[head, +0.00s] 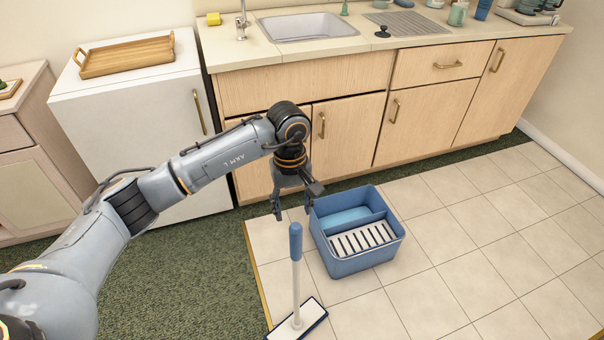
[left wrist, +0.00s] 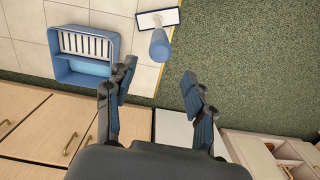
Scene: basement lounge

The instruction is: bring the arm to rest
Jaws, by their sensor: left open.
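My left gripper (head: 292,205) hangs open and empty above the floor, in front of the wooden cabinets. In the left wrist view its two fingers (left wrist: 160,88) stand apart with nothing between them. A flat mop (head: 296,278) with a blue grip and white pole stands upright just below and beside the gripper in the head view. The mop's blue grip end (left wrist: 160,48) shows beyond the fingertips in the left wrist view, apart from them. My right gripper is in neither view.
A blue two-part bucket (head: 345,266) stands on the tiles right of the mop; it also shows in the left wrist view (left wrist: 112,48). Cabinets (head: 345,135) with a sink counter run behind. A white fridge (head: 130,120) bears a wooden tray (head: 127,58). Tiles at right are clear.

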